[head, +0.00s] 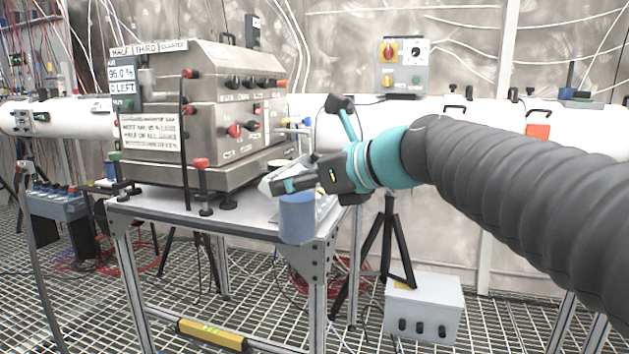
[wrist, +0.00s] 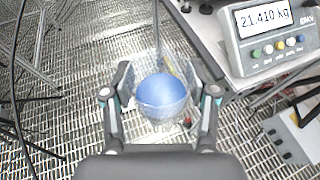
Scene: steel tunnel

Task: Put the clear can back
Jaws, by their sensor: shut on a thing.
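The clear can (wrist: 148,119) is see-through, with a blue filling or ball inside. My gripper (wrist: 161,92) is shut on it, one finger on each side, in the wrist view. In the head view the can (head: 297,218) hangs below my gripper (head: 297,187), in front of the right front corner of the metal table (head: 243,224). Floor grating shows around the can in the wrist view, so it appears to be off the table's edge. My gripper hides the can's top in the head view.
A scale (wrist: 270,38) reading 21.410 kg stands on the table, right of my gripper in the wrist view. A large steel machine (head: 200,115) with knobs and red-topped posts fills the table's back left. A tripod (head: 390,245) and grey box (head: 423,307) stand right of the table.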

